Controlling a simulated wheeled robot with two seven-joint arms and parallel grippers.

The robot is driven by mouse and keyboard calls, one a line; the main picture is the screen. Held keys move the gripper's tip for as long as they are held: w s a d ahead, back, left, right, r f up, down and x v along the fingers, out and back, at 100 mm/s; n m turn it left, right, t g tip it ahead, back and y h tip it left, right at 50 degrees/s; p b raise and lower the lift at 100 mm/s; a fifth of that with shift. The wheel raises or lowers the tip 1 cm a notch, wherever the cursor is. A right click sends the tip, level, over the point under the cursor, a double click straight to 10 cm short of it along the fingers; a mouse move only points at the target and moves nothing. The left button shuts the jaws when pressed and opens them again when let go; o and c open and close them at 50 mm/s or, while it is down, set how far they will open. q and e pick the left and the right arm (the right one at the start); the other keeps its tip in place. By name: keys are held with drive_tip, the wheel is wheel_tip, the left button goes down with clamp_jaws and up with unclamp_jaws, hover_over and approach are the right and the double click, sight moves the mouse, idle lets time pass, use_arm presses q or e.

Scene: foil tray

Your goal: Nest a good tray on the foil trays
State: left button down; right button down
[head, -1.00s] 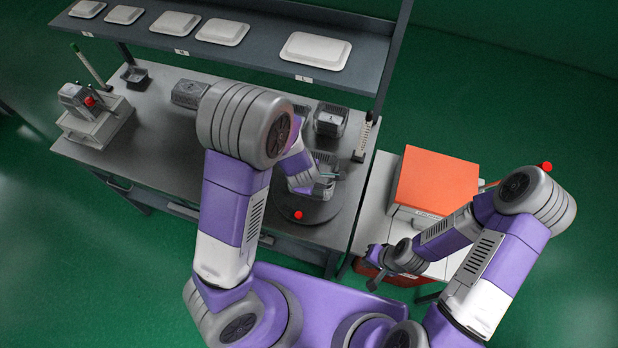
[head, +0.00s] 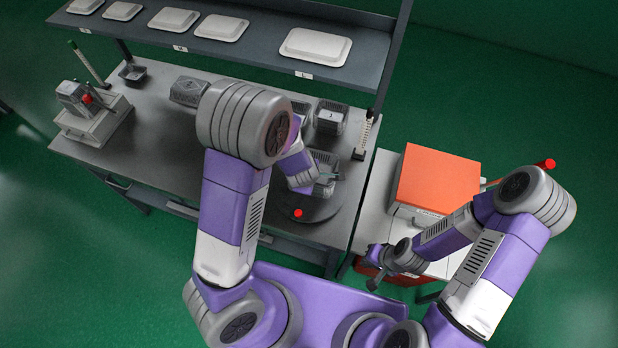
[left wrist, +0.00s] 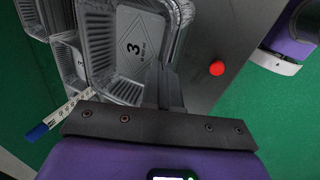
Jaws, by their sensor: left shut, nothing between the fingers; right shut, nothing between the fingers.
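A foil tray (head: 326,164) sits on a dark round turntable (head: 330,208) on the bench. In the left wrist view this silvery tray (left wrist: 128,50) is open-topped, with ribbed walls and a "3" on its floor. My left gripper (head: 327,184) is shut and empty, close to the tray's near side. In the left wrist view its fingers (left wrist: 170,90) stand by the tray's wall; I cannot tell whether they touch. More foil trays (head: 329,118) (head: 299,110) stand behind the turntable, and another (head: 188,92) lies further left. My right gripper (head: 374,282) is shut and empty near the side table.
A shelf (head: 265,62) with several white lids runs along the back. A grey device with a red knob (head: 82,97) stands at the bench's left. A red ball (head: 298,213) is at the turntable's front. An orange-topped box (head: 432,180) stands on the right.

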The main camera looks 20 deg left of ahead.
use_arm(q)
drive_tip(key=shift+r+p, duration=0.25)
drive_tip(key=shift+p, duration=0.1)
drive_tip(key=c, duration=1.8)
unclamp_jaws()
drive_tip(key=o, duration=0.5)
drive_tip(key=shift+c, duration=0.2)
drive_tip(key=p+v, duration=0.4)
drive_tip(key=v, duration=0.3)
drive_tip(key=shift+r, duration=0.3)
drive_tip(key=shift+s, duration=0.15)
